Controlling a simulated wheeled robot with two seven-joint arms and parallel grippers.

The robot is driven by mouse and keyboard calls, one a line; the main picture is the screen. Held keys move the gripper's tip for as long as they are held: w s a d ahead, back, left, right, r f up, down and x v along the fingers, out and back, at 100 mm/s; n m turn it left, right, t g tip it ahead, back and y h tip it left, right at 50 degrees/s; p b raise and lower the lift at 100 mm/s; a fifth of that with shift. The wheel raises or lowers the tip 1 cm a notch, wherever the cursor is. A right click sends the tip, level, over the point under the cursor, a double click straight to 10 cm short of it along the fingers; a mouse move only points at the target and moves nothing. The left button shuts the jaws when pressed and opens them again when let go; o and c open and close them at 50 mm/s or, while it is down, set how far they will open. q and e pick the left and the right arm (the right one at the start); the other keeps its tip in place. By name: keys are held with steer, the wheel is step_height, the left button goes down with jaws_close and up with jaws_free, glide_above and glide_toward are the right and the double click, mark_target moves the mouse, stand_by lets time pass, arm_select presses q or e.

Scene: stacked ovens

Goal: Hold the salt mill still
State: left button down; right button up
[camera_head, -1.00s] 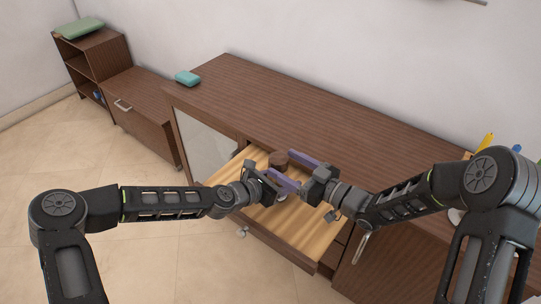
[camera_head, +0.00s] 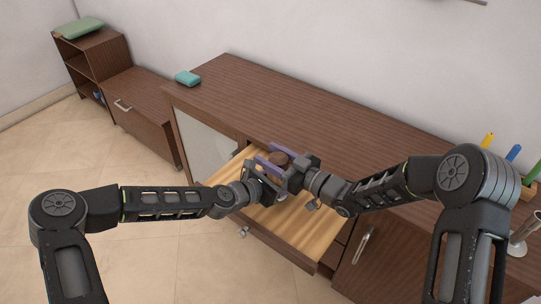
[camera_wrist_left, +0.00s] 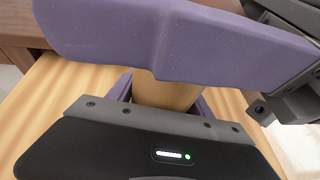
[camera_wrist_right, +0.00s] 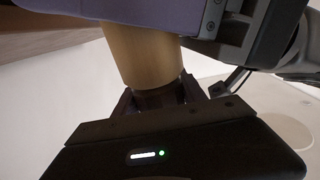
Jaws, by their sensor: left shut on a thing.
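The salt mill (camera_head: 279,158) shows a round brown top in the head view, standing over the open drawer. Its tan, round body shows in the left wrist view (camera_wrist_left: 165,92) and the right wrist view (camera_wrist_right: 142,55). My left gripper (camera_head: 264,181) comes from the left and is shut on the mill. My right gripper (camera_head: 266,155) comes from the right, its purple fingers on either side of the mill. Whether these fingers press on it I cannot tell. The mill's lower part is hidden by the grippers in the head view.
The open drawer (camera_head: 303,236) has a bare light-wood floor around the grippers. Pens stand at the far right. A low cabinet (camera_head: 140,110) stands at left.

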steer(key=c, duration=0.8)
steer(key=shift+t, duration=0.3)
steer(key=shift+w+d+r+m+t+h, duration=0.1)
steer(key=shift+w+m+t+h, duration=0.1)
steer(key=shift+m+t+h, duration=0.9)
steer(key=shift+w+d+m+t+h, duration=0.15)
steer(key=shift+m+t+h, duration=0.3)
steer(key=shift+h, duration=0.25)
steer(key=o, duration=1.3)
steer(key=shift+o, duration=0.2)
